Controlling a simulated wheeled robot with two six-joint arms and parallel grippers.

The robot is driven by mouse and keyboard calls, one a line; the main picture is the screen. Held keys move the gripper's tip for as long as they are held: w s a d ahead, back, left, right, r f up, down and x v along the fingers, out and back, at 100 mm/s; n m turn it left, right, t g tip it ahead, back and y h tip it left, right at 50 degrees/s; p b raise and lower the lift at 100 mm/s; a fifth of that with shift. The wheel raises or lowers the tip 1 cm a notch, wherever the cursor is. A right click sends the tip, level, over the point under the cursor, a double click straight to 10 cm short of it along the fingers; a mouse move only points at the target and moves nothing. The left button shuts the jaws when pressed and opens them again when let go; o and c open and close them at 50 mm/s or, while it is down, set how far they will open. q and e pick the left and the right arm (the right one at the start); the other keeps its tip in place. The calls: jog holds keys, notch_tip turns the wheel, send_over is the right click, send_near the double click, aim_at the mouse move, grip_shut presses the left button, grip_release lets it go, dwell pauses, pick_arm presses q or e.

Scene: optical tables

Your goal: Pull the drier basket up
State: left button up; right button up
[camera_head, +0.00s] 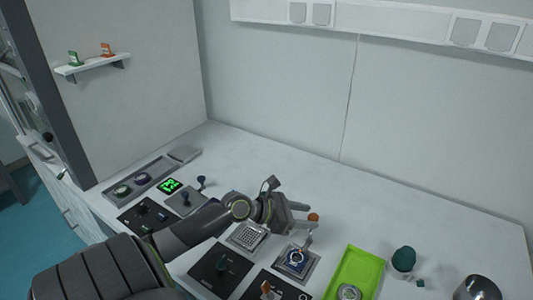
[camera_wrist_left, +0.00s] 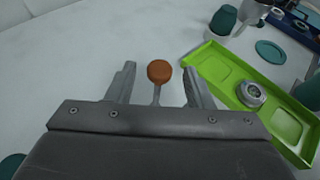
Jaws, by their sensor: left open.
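The drier basket's handle shows as a thin stem topped by an orange-brown knob (camera_head: 313,217). The stem rises from a square grey station with a blue ring (camera_head: 296,258) on the bench. My left gripper (camera_head: 307,218) reaches in from the left at knob height, fingers open and pointing right. In the left wrist view, the knob (camera_wrist_left: 159,71) and stem appear between the two open fingertips (camera_wrist_left: 159,82), with a gap on both sides. The basket's lower part is hidden in the station. My right gripper is not in view.
A bright green tray (camera_head: 376,262) with a round metal part lies right of the station. A dark green egg-shaped object (camera_head: 404,259) and a metal cup (camera_head: 478,289) stand further right. A grey perforated block (camera_head: 248,236) and dark panels sit under and near my left arm. The bench behind is clear.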

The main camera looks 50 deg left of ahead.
pick_arm(q)
jog(key=p+v, duration=0.4)
jog(key=v, duration=1)
jog(key=shift+a+p, duration=0.15)
jog(key=shift+p, duration=0.15)
jog(key=shift+s+r, duration=0.1)
jog(key=shift+s, duration=0.05)
dwell(0.5)
